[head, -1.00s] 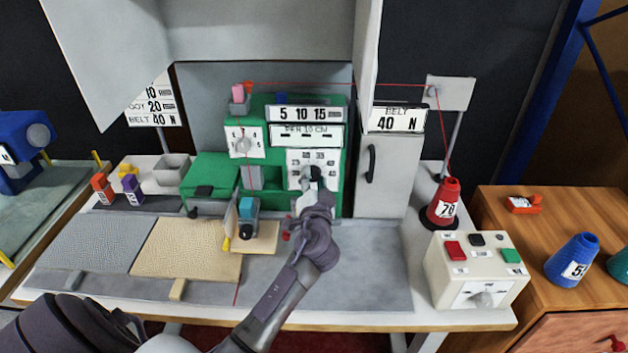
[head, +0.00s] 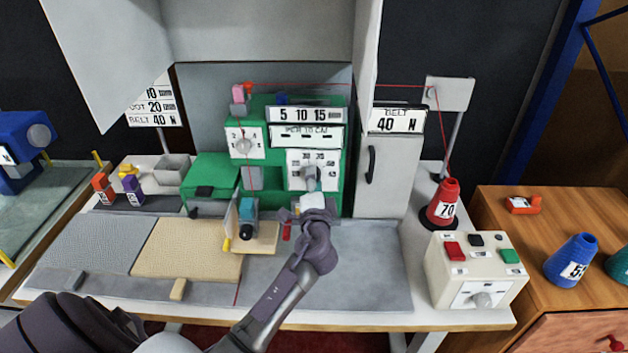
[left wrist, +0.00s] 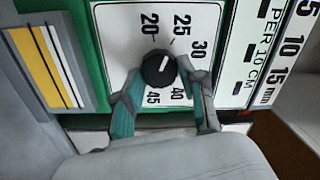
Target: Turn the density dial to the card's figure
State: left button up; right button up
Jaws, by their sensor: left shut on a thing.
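The density dial is a round black knob (left wrist: 158,70) on a white plate with figures around it, among them 20, 25, 30, 40 and 45. Its white mark points towards the 25 in the left wrist view. The dial plate (head: 298,158) sits on the front of the green machine (head: 210,172). My left gripper (left wrist: 158,82) has one teal-padded finger on each side of the knob and is shut on it; in the head view the gripper (head: 313,188) partly covers the plate. My right gripper is not in view.
Another card (head: 153,107) at the left has several lines, the top cut off. A grey cabinet (head: 388,180) stands right of the machine. A red cone (head: 445,203) marked 70 and a control box (head: 478,268) stand farther right. The grey bench top (head: 350,285) is clear in front.

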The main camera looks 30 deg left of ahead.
pick_arm(q)
jog(key=shift+m, duration=0.6)
jog(key=shift+f, duration=0.1)
jog(key=o, duration=1.1)
jog(key=shift+o, duration=0.2)
jog(key=v, duration=1.2)
jog(key=shift+s+a+f, duration=0.1)
jog(key=shift+s, duration=0.05)
